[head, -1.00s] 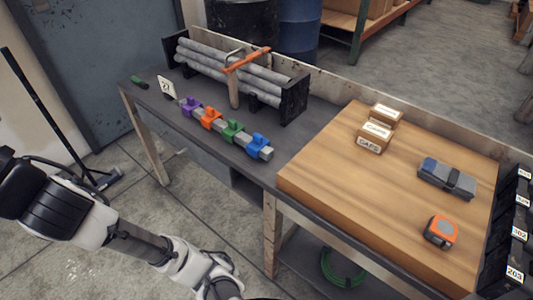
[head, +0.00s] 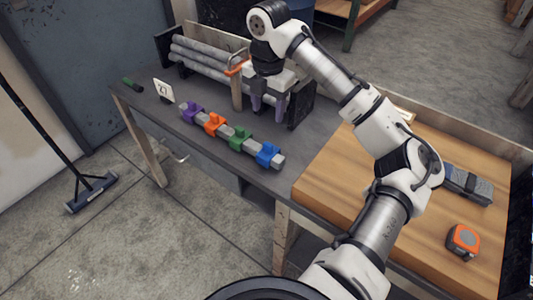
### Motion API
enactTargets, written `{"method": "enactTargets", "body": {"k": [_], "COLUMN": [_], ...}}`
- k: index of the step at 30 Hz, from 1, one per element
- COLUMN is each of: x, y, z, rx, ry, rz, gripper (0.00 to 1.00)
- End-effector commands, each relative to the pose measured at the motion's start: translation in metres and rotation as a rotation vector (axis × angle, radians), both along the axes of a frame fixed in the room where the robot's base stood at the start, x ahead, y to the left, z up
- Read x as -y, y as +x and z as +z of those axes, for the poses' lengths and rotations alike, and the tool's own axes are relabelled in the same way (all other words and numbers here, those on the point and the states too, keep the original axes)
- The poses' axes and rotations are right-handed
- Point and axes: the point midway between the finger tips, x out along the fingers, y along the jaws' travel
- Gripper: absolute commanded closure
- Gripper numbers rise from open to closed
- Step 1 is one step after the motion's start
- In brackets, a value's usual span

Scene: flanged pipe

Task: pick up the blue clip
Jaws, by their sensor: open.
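The blue clip (head: 268,154) sits on the near right end of a grey bar (head: 249,148) on the dark bench. Green (head: 240,138), orange (head: 214,124) and purple (head: 192,112) clips sit along the same bar to its left. My gripper (head: 267,106) is open and empty, pointing down above the bench, behind the blue clip in the picture and apart from it. It stands in front of the pipe rack's right part and hides some of it.
A rack holds grey pipes (head: 205,57), with an orange-handled tool (head: 237,68) at its front. A number card (head: 163,90) stands at the left. The wooden board (head: 318,184) holds a grey case (head: 467,184) and an orange tape measure (head: 463,241). My arm crosses over the board.

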Motion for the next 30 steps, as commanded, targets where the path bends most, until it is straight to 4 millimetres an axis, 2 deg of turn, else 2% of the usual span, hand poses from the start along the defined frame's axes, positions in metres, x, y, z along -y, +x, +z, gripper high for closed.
{"method": "enactTargets", "body": {"k": [2,12,20,30], "x": [0.006,0.005,0.005,0.004], "y": [-0.002,-0.002,-0.001,0.004], "z": [-0.008,-0.069,-0.089,-0.133], "rx": [-0.019,-0.016,-0.016,-0.016], "ry": [-0.009,-0.009,-0.01,-0.008], "rz": [0.003,0.003,0.003,0.002], "gripper": [0.47,0.47,0.47,0.47]}}
